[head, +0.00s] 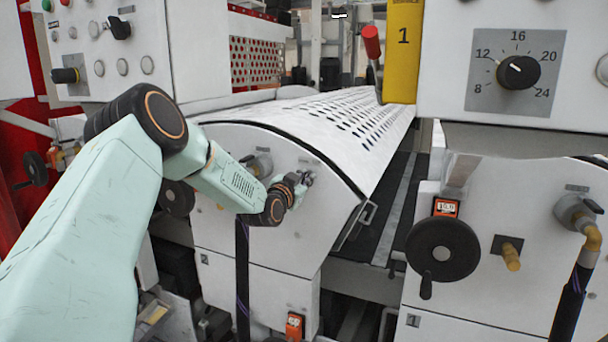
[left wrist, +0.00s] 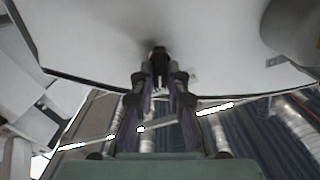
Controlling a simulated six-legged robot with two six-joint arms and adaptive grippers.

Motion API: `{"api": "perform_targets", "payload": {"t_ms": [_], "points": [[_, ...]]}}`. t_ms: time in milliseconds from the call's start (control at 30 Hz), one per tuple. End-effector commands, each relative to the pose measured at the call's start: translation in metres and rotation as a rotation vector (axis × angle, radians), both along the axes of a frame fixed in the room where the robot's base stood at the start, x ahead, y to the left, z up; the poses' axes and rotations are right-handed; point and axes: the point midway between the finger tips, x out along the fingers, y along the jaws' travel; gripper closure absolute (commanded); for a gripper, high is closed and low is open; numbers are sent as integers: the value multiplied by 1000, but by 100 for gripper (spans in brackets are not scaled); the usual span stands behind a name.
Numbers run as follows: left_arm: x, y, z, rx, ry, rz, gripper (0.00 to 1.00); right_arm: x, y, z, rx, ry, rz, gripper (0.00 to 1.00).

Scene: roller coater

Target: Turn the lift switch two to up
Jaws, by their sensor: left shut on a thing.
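My left gripper (head: 301,184) is at the white curved side panel (head: 300,237) of the middle machine unit. Its fingers (left wrist: 159,92) are shut on a small black switch knob (left wrist: 158,54) that sticks out of the panel in the left wrist view. In the head view the gripper mostly hides this knob. A small label (left wrist: 193,75) is beside the knob; I cannot read it, nor tell which way the knob is turned. My right gripper is not in view.
A black handwheel (head: 442,250) and a brass-coloured knob (head: 511,257) are on the right unit. A dial box (head: 570,60) hangs above it. A grey pipe fitting (head: 259,163) sits just left of my left gripper. A perforated white cover (head: 330,115) lies behind.

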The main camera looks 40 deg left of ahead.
Motion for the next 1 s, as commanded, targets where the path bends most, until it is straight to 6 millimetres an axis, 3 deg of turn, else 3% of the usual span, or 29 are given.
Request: {"api": "perform_targets", "payload": {"t_ms": [333,867,900,1000], "points": [[1,-1,3,127,32,1,100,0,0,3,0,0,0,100],[1,-1,3,151,39,0,100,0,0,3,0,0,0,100],[1,-1,3,151,39,0,84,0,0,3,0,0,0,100],[1,-1,2,150,39,1,76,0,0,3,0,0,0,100]]}}
